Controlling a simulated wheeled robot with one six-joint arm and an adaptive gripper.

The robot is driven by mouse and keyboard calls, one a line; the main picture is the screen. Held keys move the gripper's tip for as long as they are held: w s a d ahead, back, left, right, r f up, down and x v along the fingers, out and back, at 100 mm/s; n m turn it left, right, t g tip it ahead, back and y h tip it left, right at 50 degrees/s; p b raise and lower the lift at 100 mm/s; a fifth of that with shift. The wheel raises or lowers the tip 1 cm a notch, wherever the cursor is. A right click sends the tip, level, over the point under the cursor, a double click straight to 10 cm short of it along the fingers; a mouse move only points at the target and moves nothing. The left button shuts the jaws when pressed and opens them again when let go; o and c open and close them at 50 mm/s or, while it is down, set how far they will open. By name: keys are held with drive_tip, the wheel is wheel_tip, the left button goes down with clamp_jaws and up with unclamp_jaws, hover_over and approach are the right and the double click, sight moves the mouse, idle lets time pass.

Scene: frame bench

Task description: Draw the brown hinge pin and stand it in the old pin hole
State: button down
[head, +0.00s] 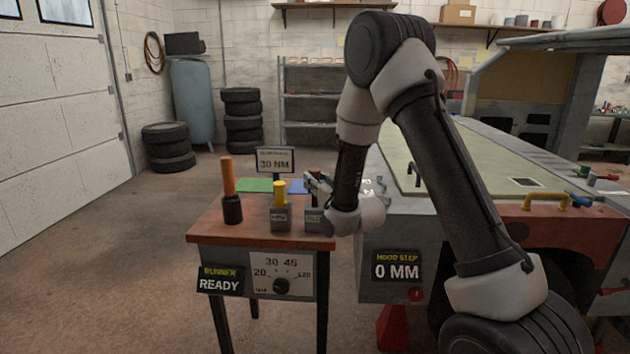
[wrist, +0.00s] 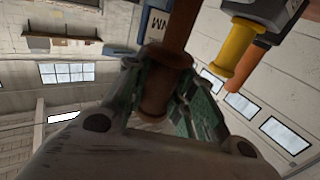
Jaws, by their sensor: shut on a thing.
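My gripper (head: 317,182) is over the right end of the small wooden bench; its jaws also show in the wrist view (wrist: 162,72). They are shut around the brown hinge pin (wrist: 178,28), gripping it near its collar. The pin's shaft runs out of the top of the wrist view, so its far end is hidden there. In the head view a grey block (head: 313,219) stands directly under my gripper. I cannot tell whether the pin is still in that block. A yellow pin (head: 280,191) stands upright in another grey block (head: 280,219) just left; it also shows in the wrist view (wrist: 231,52).
An orange-handled tool (head: 228,178) stands in a black holder at the bench's left. A 30 NM sign (head: 274,160) rises behind the blocks. The vehicle body with a pale panel (head: 480,170) fills the right. The bench top (head: 215,228) is bare at its front left.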

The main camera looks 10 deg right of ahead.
drive_tip(key=shift+f, duration=2.3)
drive_tip(key=c, duration=1.1)
unclamp_jaws()
drive_tip(key=shift+f, duration=0.1)
drive_tip(key=v, duration=0.7)
drive_tip(key=shift+s+d, duration=0.15)
drive_tip(key=shift+s, duration=0.15)
